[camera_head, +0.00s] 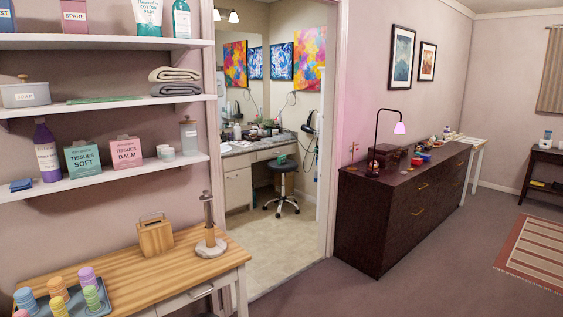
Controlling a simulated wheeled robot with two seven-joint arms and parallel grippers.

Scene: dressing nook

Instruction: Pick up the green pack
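A green-teal box (83,158) labelled "TISSUES SOFT" stands upright on the lowest wall shelf (125,179) at the left. It is between a purple-capped bottle (46,152) and a pink box (127,153) labelled "TISSUES BALM". A thin flat green item (104,99) lies on the middle shelf (110,107); I cannot tell what it is. Neither of my grippers shows in the head view.
Below the shelves, a wooden table (185,268) bears a wooden holder (156,235), a stand (210,228) and a tray (38,308) of pastel bottles. A dark dresser (372,222) stands right of the open doorway. The floor (395,286) in front is clear.

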